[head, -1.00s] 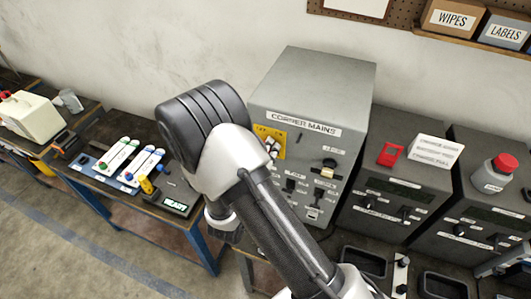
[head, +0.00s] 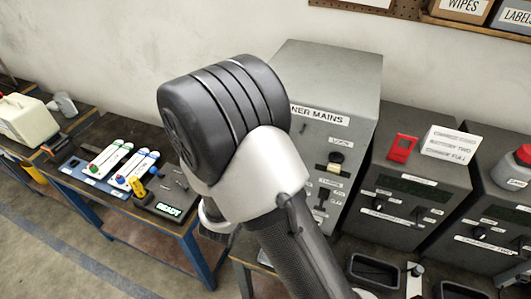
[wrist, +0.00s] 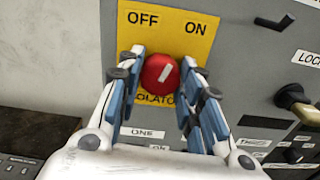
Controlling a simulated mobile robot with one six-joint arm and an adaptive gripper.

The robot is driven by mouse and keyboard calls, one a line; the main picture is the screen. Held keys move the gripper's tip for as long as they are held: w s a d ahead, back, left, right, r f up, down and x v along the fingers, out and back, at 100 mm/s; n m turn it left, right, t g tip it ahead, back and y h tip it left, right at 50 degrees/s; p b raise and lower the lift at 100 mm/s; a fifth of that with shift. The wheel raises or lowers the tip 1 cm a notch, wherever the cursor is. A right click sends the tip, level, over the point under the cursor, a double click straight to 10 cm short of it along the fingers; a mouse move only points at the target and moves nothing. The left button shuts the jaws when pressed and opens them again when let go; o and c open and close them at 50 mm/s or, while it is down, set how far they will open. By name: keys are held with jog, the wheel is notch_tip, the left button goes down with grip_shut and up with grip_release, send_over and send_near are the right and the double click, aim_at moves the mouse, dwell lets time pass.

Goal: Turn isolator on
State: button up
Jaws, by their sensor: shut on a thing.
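The isolator is a round red knob (wrist: 159,74) with a white pointer mark, on a yellow plate (wrist: 190,45) marked OFF at left and ON at right. The pointer mark tilts up and to the right, toward the ON side. My gripper (wrist: 160,80) is shut on the knob, with one blue-padded finger on each side. The plate is on the grey corner mains cabinet (head: 345,85). In the head view my arm hides the knob, the plate and my fingertips.
A dark knob with a brass part (wrist: 292,98) sticks out beside the lock label, right of my fingers. Switches lie below. Grey battery units (head: 410,180) stand right of the cabinet. A low bench with a READY display (head: 168,210) is at left.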

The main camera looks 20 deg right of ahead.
jog(key=m+b, duration=0.5)
jog(key=shift+f, duration=0.1)
jog(key=shift+b, duration=0.35)
dwell(0.3)
jog(key=o, duration=1.1)
jog(key=shift+c, duration=0.2)
jog(key=v, duration=1.2)
